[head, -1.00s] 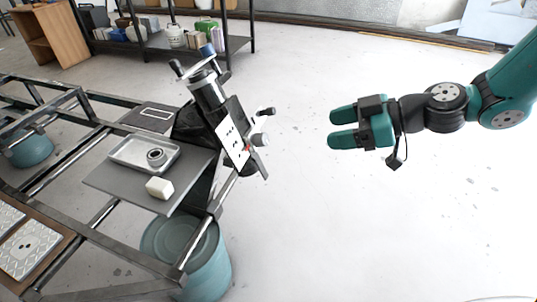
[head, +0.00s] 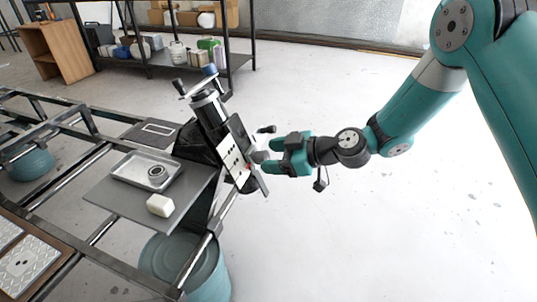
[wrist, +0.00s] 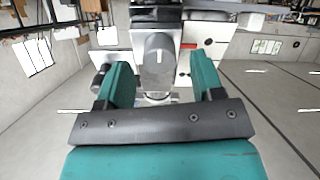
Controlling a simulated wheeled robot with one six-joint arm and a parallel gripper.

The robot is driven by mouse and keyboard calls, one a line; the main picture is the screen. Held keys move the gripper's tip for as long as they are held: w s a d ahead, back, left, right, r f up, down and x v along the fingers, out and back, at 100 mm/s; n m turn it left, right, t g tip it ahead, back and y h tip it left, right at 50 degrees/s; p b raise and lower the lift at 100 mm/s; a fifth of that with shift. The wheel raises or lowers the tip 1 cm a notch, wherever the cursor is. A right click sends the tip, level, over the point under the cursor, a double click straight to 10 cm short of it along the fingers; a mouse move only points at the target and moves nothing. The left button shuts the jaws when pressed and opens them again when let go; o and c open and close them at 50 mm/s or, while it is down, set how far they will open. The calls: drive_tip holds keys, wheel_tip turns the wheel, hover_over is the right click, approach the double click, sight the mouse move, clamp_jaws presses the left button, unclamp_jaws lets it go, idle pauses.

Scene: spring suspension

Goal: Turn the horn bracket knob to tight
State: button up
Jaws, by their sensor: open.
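The horn bracket knob (wrist: 158,63) is a grey knob with a pale pointer line, in the middle of the wrist view. In the head view the knob (head: 259,157) sticks out from the right side of a tilted black bracket unit (head: 211,112) with a white marked plate (head: 231,160). My gripper (head: 268,156) is open at the knob. In the wrist view its two green fingers (wrist: 160,82) stand on either side of the knob, with gaps visible. A red mark (wrist: 188,45) shows on the plate right of the knob. Whether the fingertips reach past the knob's face is unclear.
A black lever (head: 266,129) juts out just above my gripper. A grey shelf with a metal tray (head: 128,165) and a white block (head: 160,205) is at left, on a metal frame. A teal drum (head: 208,275) stands below. The floor at right is clear.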

drive_tip(key=shift+x, duration=0.8)
drive_tip(key=c, duration=0.9)
